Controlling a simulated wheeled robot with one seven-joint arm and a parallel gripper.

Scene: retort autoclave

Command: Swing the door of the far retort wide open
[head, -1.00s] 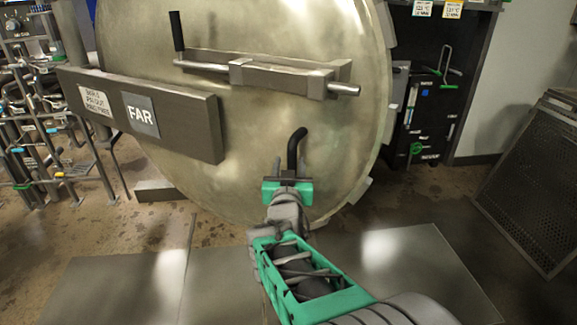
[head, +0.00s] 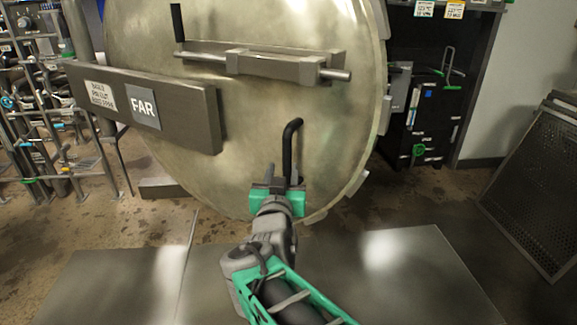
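The far retort's round metal door (head: 270,110) fills the middle of the head view, with a grey arm beam (head: 195,115) labelled "FAR" across its left side. A locking bar (head: 275,65) with a small black lever (head: 177,22) crosses its upper part. A bent black handle (head: 291,145) stands out from the lower right of the door face. My gripper (head: 277,178), with green parts, is at the lower end of this handle. One finger shows left of the handle. The view does not show whether the fingers are closed on it.
Pipes and valves (head: 45,130) stand at the left. A dark cabinet (head: 425,110) is behind the door's right edge. A perforated panel (head: 535,190) leans at the far right. Flat metal plates (head: 390,270) lie on the floor in front.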

